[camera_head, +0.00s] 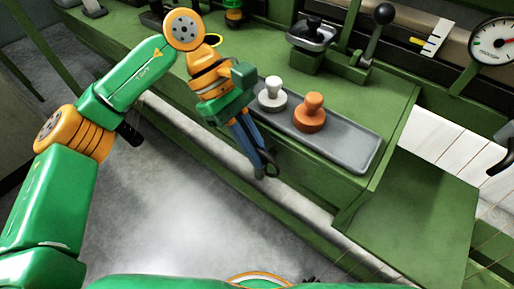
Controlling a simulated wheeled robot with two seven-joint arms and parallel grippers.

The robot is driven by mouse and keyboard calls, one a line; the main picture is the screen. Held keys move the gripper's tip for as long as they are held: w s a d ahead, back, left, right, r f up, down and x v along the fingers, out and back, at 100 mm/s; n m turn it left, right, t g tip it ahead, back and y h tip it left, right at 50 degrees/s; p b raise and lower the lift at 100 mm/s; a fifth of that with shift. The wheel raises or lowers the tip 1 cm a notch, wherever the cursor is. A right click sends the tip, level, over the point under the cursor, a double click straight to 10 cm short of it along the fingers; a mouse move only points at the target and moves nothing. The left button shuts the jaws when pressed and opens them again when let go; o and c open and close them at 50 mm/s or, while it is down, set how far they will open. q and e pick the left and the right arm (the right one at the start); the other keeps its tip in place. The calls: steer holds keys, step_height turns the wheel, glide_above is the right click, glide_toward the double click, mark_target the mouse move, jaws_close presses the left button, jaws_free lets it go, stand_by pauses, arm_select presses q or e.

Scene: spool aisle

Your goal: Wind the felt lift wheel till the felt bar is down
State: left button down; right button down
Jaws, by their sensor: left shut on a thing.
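My left gripper (264,168) points down in front of the green bench's front face, its blue-grey fingers close together. It is shut on a small dark curved piece (271,161), which looks like part of the felt lift wheel; the fingers and the angle hide most of it. I cannot make out the felt bar for certain. A white scale plate with a yellow pointer (417,41) stands at the upper right. My right gripper is not in view.
A grey tray (352,154) on the bench holds a white knobbed piece (272,95) and an orange one (310,113). A black-knobbed lever (376,33) and a round dial (494,42) stand behind. Grey floor lies clear at left.

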arm_select(q)
steer(key=shift+f, duration=0.1)
stand_by(0.3)
steer(key=c, duration=1.2)
jaws_free()
steer(key=shift+c, duration=0.2)
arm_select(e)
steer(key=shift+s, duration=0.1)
